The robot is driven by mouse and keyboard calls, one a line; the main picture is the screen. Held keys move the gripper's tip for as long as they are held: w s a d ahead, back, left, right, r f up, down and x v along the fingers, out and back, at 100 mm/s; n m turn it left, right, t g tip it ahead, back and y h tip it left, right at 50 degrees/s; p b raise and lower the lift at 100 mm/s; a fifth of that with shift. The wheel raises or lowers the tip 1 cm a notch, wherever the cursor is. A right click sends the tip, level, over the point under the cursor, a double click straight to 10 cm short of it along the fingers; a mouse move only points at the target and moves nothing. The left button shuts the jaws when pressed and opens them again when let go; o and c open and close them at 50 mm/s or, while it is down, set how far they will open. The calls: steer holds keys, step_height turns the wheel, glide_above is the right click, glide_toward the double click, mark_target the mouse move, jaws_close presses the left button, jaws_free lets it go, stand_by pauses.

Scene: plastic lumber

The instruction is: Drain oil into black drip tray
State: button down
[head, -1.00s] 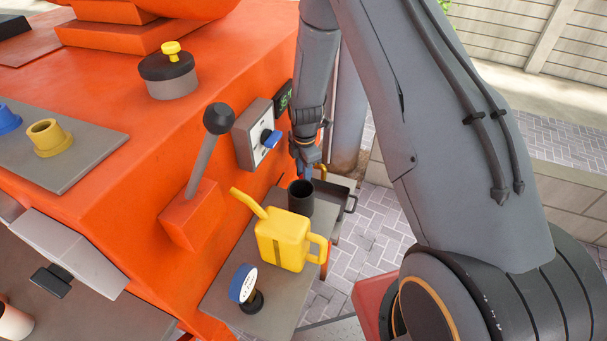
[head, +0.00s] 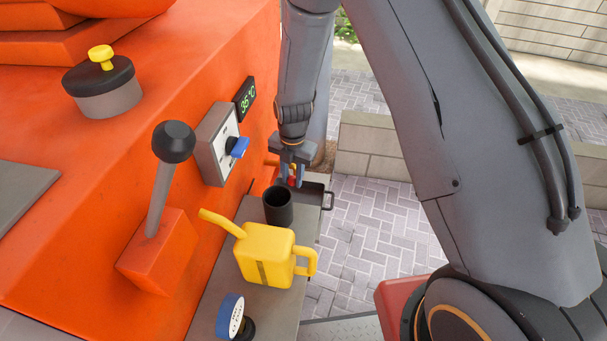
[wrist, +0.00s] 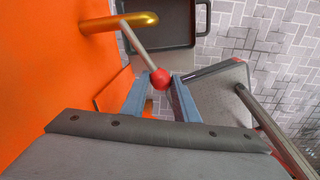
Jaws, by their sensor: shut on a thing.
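A brass drain spout (wrist: 118,22) comes out of the orange machine wall at the upper left of the wrist view. Its end overlaps the left side of the black drip tray (wrist: 168,27), which lies lower. A grey lever (wrist: 138,47) runs from the spout to a red ball knob (wrist: 160,78). My gripper (wrist: 162,84) is shut on the red knob, one blue finger on each side. In the head view my gripper (head: 291,178) is beside the machine, behind the black cup, and the tray (head: 315,198) shows only partly. No oil flow is visible.
A black cup (head: 278,207), a yellow oil can (head: 264,256) and a round gauge (head: 230,315) stand on a grey shelf (head: 272,300) along the orange machine (head: 60,225). A lever with a black ball (head: 173,143) sticks out nearer. Open paving lies to the right.

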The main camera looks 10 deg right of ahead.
steer(key=c, duration=1.4)
jaws_free()
steer(key=shift+r, duration=0.1)
steer(key=shift+s+d+r+b, duration=0.1)
steer(key=shift+r+b, duration=0.35)
steer(key=shift+r, duration=1.45)
steer(key=shift+d+r+b, duration=0.1)
steer(key=shift+r+b, duration=0.35)
steer(key=shift+r, duration=1.45)
steer(key=shift+c, duration=0.3)
